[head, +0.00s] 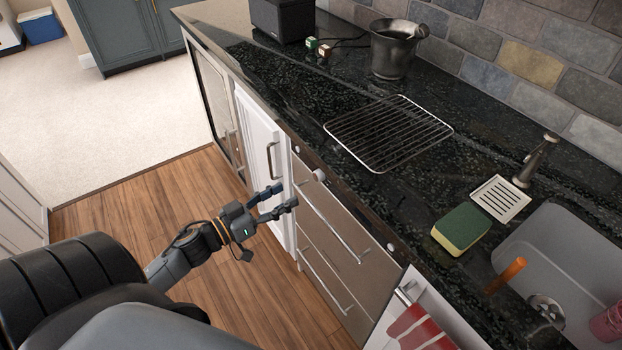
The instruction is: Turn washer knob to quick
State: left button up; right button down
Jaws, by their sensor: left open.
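A steel-fronted appliance with drawer-like panels (335,230) stands under the dark counter. A small round pale knob (320,175) sits on its upper strip, with small round fittings farther along the strip at either side. I cannot read any setting marks. My left gripper (285,195) comes in from the left. It is open and empty, with its two fingers pointing right towards the appliance front. It appears in front of the panels, a little left of and below the knob, and apart from it. My right gripper is not in view.
The black stone counter (300,85) carries a wire rack (388,133), a dark metal bucket (393,55), a sponge (461,229) and a soap dispenser. A sink (560,255) is at right. A striped towel (418,328) hangs below. Wooden floor (130,200) is clear at left.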

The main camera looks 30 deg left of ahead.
aim_at(316, 178)
pick_arm(q)
jog(key=x, duration=0.7)
jog(key=shift+w, duration=0.35)
jog(key=shift+w+d+f, duration=0.1)
jog(key=shift+w+d, duration=0.1)
jog(key=shift+w, duration=0.2)
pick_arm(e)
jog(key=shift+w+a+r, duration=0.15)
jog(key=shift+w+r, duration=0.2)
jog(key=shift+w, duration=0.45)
pick_arm(q)
grip_shut()
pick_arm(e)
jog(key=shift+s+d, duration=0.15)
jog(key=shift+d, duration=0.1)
